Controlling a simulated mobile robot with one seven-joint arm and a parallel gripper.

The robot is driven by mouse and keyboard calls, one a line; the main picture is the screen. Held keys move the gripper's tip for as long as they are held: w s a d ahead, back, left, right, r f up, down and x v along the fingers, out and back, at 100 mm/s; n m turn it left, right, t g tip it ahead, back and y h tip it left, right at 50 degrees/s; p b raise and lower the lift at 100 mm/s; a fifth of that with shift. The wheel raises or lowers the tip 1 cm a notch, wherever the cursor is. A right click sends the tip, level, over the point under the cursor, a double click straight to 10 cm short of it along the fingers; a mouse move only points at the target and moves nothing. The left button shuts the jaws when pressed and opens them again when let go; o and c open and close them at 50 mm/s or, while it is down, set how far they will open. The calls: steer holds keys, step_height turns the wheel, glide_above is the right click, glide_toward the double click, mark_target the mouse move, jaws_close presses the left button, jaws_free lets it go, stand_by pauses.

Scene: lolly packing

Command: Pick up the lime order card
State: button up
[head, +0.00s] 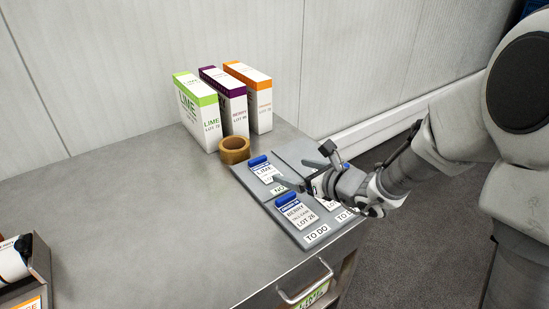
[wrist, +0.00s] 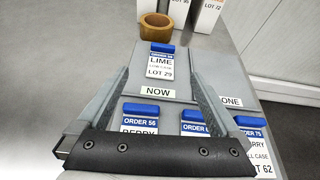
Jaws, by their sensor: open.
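The lime order card (head: 264,173) lies on the NOW part of a grey board (head: 243,177), with a blue clip at its top edge. It also shows in the wrist view (wrist: 160,66), reading LIME and LOT 29, beyond my fingers. My gripper (head: 302,166) is over the board, to the right of the lime card in the head view. In the wrist view my gripper (wrist: 160,88) is open, its two fingers spread to either side with nothing between them gripped. The card lies ahead, apart from the fingers.
Berry card (head: 296,213) and other cards sit on the TO DO part, partly hidden by my gripper. A tape roll (head: 234,150) stands just behind the board. Lime, berry and orange boxes (head: 200,113) stand behind it. The table's left is clear; a bin (head: 38,272) is at front left.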

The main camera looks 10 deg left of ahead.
mark_target(259, 160)
steer(key=shift+w+f+m, duration=0.3)
steer(key=shift+f, duration=0.2)
steer(key=b+x, duration=0.3)
steer(key=x, duration=1.4)
steer(key=shift+w+d+f, duration=0.1)
steer(key=shift+w+f, duration=0.05)
steer(key=shift+w, duration=0.05)
steer(key=c, duration=1.2)
steer(key=shift+c, duration=0.2)
